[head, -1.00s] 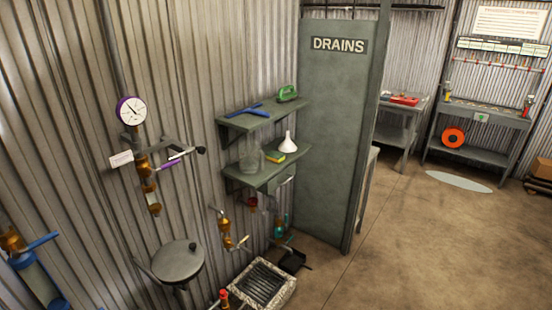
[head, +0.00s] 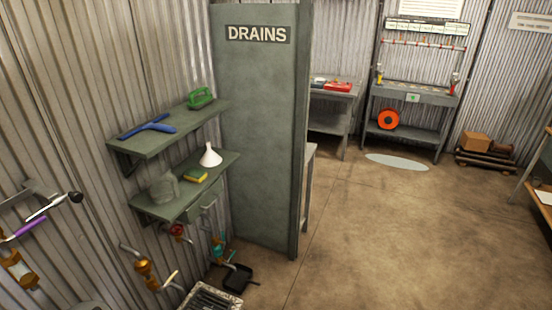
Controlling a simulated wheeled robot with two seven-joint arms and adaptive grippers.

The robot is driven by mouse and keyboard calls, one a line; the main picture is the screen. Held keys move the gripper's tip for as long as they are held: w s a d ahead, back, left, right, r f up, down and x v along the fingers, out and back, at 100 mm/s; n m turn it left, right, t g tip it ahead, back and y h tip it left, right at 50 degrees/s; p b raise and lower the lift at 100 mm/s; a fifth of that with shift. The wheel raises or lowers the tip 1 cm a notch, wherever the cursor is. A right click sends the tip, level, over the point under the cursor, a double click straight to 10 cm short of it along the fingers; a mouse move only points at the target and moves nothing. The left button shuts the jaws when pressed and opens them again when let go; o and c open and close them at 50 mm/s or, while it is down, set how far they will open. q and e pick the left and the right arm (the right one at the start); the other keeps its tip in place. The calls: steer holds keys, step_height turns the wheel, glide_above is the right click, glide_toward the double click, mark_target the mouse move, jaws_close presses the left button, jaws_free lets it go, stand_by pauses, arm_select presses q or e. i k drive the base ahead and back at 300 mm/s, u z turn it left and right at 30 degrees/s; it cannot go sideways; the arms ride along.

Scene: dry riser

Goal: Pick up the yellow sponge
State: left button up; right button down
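The yellow sponge (head: 196,176) lies on the lower green wall shelf (head: 178,208) in the head view, left of centre. It looks like a small yellow block with a darker green layer. A white funnel (head: 210,157) stands just behind and to the right of it. A clear glass jar (head: 164,187) stands to its left. Neither of my grippers shows in the view.
The upper shelf (head: 150,143) holds a blue squeegee (head: 148,127) and a green-handled brush (head: 201,98). A tall green panel marked DRAINS (head: 258,130) stands right of the shelves. Valves, a black dustpan (head: 238,278) and a floor grate (head: 210,298) lie below. Open floor (head: 390,230) spreads to the right.

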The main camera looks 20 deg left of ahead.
mark_target(195, 175)
steer(key=z, duration=0.35)
steer(key=i, duration=1.7)
steer(key=u, duration=0.6)
steer(key=i, duration=0.95)
steer(key=u, duration=0.9)
